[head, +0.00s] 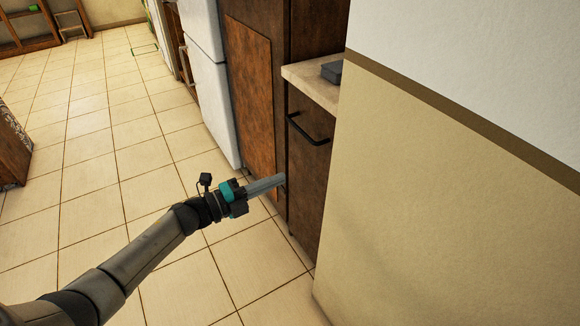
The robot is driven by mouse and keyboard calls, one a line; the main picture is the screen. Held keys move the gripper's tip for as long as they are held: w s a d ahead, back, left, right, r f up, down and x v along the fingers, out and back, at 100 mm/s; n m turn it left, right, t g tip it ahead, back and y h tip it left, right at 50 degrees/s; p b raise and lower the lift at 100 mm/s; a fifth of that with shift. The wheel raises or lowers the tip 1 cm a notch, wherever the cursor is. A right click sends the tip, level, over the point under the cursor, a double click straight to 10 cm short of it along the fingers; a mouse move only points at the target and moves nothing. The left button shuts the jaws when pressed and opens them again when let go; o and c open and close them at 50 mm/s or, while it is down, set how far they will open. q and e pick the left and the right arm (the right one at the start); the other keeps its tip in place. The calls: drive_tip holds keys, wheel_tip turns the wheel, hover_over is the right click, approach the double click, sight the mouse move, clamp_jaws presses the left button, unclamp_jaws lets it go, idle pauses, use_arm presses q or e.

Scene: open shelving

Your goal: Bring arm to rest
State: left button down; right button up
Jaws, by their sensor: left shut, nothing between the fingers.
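My left arm comes in from the lower left of the head view and is stretched forward. My left gripper (267,184) is shut and empty, with its grey fingers pointing right. The fingertips appear close to the lower front of the dark wooden cabinet (307,170); I cannot tell whether they touch it. My right gripper is not in view.
A beige wall (450,190) fills the right side. The cabinet has a black handle (308,130) and a light countertop (312,85) bearing a dark grey object (332,71). A white fridge (208,90) stands beyond. Tiled floor (105,150) lies open at left.

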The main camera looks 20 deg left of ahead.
use_arm(q)
drive_tip(key=shift+s+a, duration=0.1)
drive_tip(key=shift+s, duration=0.05)
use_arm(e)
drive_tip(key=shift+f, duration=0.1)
